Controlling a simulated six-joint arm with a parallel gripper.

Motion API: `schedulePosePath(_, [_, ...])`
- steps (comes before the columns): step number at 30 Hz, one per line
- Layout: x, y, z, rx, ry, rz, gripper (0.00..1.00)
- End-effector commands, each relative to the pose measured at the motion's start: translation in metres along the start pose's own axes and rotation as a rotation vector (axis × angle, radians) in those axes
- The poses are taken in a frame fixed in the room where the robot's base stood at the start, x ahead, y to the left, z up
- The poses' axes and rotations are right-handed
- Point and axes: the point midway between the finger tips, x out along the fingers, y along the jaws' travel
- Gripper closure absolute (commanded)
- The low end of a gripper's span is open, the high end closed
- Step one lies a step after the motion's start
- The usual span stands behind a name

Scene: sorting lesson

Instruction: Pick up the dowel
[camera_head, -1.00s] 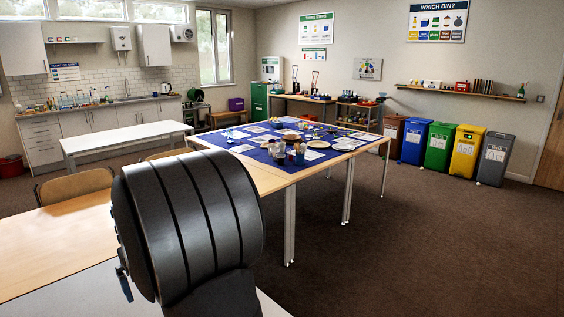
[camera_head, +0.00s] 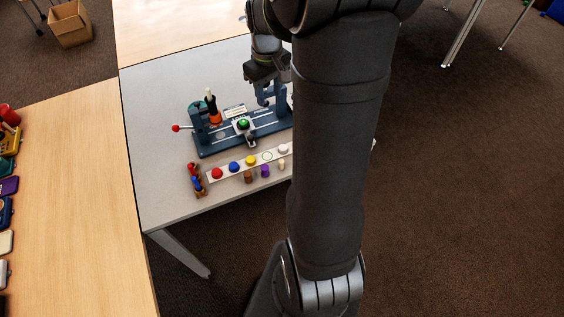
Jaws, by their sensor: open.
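My gripper (camera_head: 275,97) is open, pointing down over the right part of a blue-grey fixture (camera_head: 215,148) on the grey table. Part of it is hidden behind my own arm. I cannot tell whether anything is between its fingers. No piece is clearly recognisable as the dowel at this size. Small upright pieces stand in front of a pale strip: a brown one (camera_head: 248,176), a purple one (camera_head: 265,171) and a cream one (camera_head: 282,163). A dark and orange piece with a cream top (camera_head: 211,108) stands upright at the fixture's left.
The pale strip (camera_head: 209,181) bears red, blue, yellow and white round tops. A small brown holder with red and blue pieces (camera_head: 196,180) stands left of it.

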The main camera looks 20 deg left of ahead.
Motion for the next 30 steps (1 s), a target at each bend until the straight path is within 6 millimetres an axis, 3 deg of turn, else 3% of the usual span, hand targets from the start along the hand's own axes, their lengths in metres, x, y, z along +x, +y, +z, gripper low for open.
schedulePosePath(3, [0.033, -0.004, 0.035, -0.141, -0.003, -0.002, 0.59])
schedulePosePath(9, [0.060, -0.009, 0.064, -0.282, 0.000, 0.000, 0.59])
schedulePosePath(30, [0.169, -0.011, 0.066, -0.294, -0.001, -0.001, 0.59])
